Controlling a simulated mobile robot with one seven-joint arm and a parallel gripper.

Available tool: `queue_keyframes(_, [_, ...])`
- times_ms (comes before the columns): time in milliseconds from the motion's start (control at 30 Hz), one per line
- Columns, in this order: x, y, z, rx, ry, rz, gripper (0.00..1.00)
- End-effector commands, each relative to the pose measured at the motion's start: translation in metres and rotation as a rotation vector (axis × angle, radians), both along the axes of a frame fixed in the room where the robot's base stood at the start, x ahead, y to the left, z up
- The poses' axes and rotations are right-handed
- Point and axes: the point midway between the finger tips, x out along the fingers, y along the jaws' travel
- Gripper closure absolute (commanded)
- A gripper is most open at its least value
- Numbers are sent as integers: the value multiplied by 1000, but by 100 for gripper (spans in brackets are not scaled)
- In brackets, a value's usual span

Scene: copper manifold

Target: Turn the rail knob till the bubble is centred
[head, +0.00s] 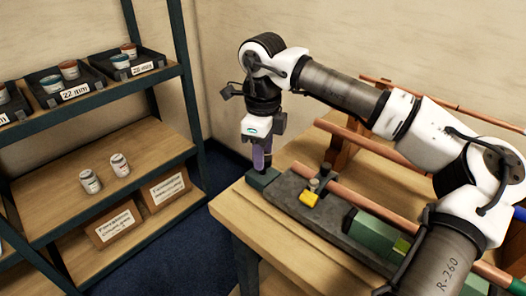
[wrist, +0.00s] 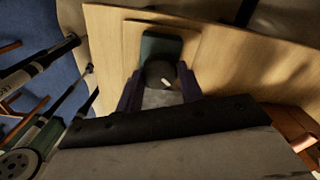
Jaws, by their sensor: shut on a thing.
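My gripper (head: 261,160) points down at the near left end of the grey rail (head: 287,190). In the wrist view its two purple fingers (wrist: 160,84) are shut on a round dark knob (wrist: 160,72) with a short white mark on its top. The knob is hidden by the fingers in the head view. A dark green block (head: 262,179) sits under the fingertips; it also shows in the wrist view (wrist: 160,46). A green level body (head: 370,233) lies along the rail with a yellow-green vial (head: 402,245). The vial is too small to tell where the bubble is.
Copper pipes (head: 330,186) run above the wooden bench (head: 240,215). A shelf unit (head: 110,180) on the left holds bins, two small jars (head: 90,181) and labelled boxes.

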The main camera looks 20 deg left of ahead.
Motion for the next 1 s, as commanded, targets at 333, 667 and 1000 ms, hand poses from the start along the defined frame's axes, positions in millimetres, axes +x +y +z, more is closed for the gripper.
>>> queue_keyframes(333, [0,0,1,1,0,17,85])
queue_keyframes(667, [0,0,0,0,0,15,41])
queue_keyframes(1000, [0,0,3,0,-1,14,41])
